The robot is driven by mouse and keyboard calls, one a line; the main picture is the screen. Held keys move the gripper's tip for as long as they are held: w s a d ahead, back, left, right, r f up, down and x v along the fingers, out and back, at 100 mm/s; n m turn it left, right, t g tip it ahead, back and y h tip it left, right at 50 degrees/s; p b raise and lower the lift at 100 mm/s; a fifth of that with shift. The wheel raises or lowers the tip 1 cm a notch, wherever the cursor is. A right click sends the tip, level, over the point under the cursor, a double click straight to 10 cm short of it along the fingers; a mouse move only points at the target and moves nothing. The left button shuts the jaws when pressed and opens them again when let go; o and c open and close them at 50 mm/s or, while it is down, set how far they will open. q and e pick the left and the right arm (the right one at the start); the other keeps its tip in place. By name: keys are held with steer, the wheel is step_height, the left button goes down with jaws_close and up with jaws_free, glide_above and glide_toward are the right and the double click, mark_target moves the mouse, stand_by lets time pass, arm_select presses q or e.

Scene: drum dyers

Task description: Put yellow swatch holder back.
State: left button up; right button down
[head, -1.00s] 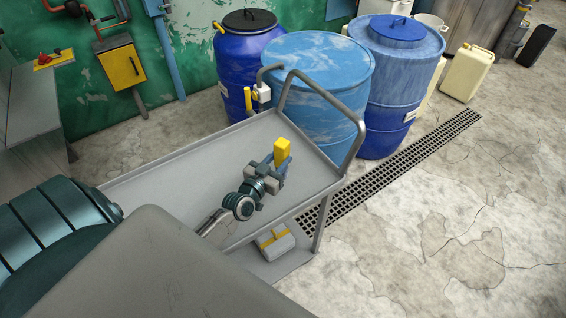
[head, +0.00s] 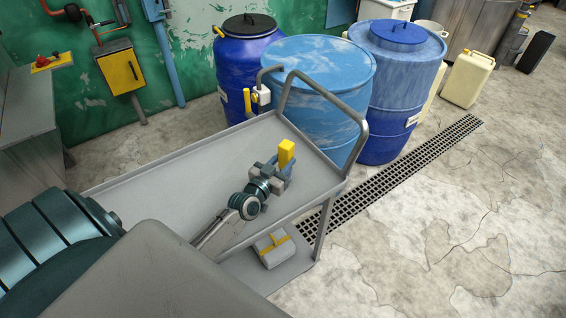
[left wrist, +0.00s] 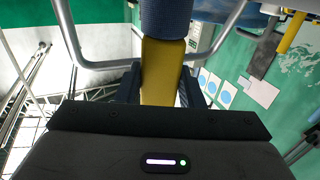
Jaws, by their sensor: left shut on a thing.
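The yellow swatch holder (head: 286,154) is held upright in my left gripper (head: 272,174), over the far right part of the grey cart's top. In the left wrist view, the holder (left wrist: 162,72) stands between the two dark fingers of my left gripper (left wrist: 160,88), which are shut on it. A blue, cloth-like piece (left wrist: 165,18) shows at the holder's upper end; I cannot tell whether it is attached. The gripper hides part of the holder in the head view. My right gripper is not in view.
The grey cart's top (head: 200,165) is otherwise clear. Its tubular handle (head: 360,145) rises at the right end, with a yellow and white fitting (head: 260,96) near it. Blue drums (head: 310,85) stand behind. A box with a yellow band (head: 272,247) lies on the lower shelf.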

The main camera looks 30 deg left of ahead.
arm_select(q)
steer(key=shift+s+f+b, duration=0.1)
steer(key=shift+f+b, duration=0.4)
steer(key=shift+f, duration=0.05)
steer(key=o, duration=0.9)
steer(key=shift+s, duration=0.1)
steer(key=shift+o, duration=1)
steer(key=shift+f, duration=0.15)
steer(key=shift+s+r+p, duration=0.35)
steer(key=shift+r+p, duration=0.05)
steer(key=shift+p, duration=0.45)
steer(key=s, duration=1.1)
steer(key=shift+r+p, duration=0.35)
steer(key=shift+p, duration=0.1)
